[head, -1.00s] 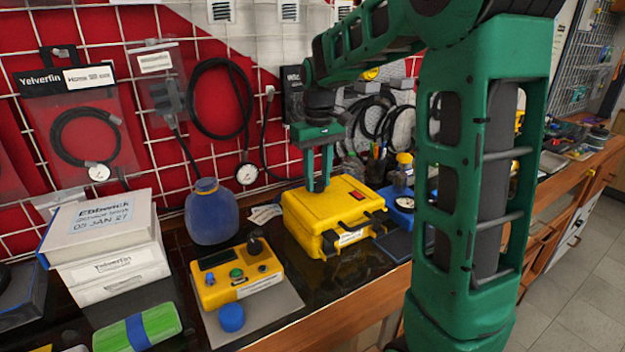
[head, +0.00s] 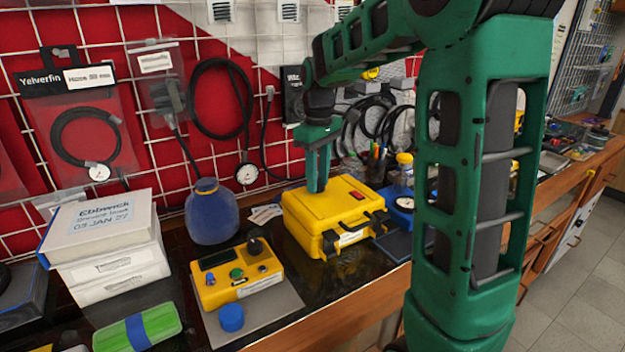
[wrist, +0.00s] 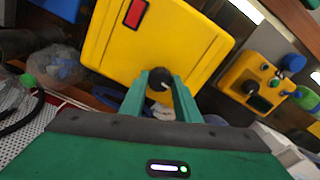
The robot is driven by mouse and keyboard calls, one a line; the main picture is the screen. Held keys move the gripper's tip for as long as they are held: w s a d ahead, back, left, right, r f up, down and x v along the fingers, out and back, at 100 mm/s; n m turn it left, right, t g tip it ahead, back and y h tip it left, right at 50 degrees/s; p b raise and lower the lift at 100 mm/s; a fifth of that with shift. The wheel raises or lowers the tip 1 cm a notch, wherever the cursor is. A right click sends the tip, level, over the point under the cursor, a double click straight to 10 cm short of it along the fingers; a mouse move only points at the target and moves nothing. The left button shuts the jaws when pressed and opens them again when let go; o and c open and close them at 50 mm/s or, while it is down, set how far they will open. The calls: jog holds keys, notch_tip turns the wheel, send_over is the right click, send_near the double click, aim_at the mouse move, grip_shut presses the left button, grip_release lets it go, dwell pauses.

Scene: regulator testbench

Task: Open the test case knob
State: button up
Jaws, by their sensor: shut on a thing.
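The yellow test case (head: 334,218) sits closed on the bench, with black latches and a handle on its front and a red label on its lid. It also fills the upper middle of the wrist view (wrist: 185,45). Its black knob (wrist: 160,80) is at the lid's near edge in the wrist view, between my fingertips. My gripper (head: 318,188) points down at the lid's back left corner, and its green fingers are shut on the knob in the wrist view (wrist: 160,88). In the head view the fingers hide the knob.
A yellow control box (head: 236,276) with a black dial and a blue cap (head: 231,318) stand to the left on a grey mat. A blue round bottle (head: 212,212) is behind them.

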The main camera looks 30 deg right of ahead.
jog(key=shift+w, duration=0.15)
dwell(1.6)
jog(key=o, duration=1)
jog(key=shift+o, duration=0.2)
notch_tip(320, 180, up, 11)
jog(key=shift+f, duration=0.15)
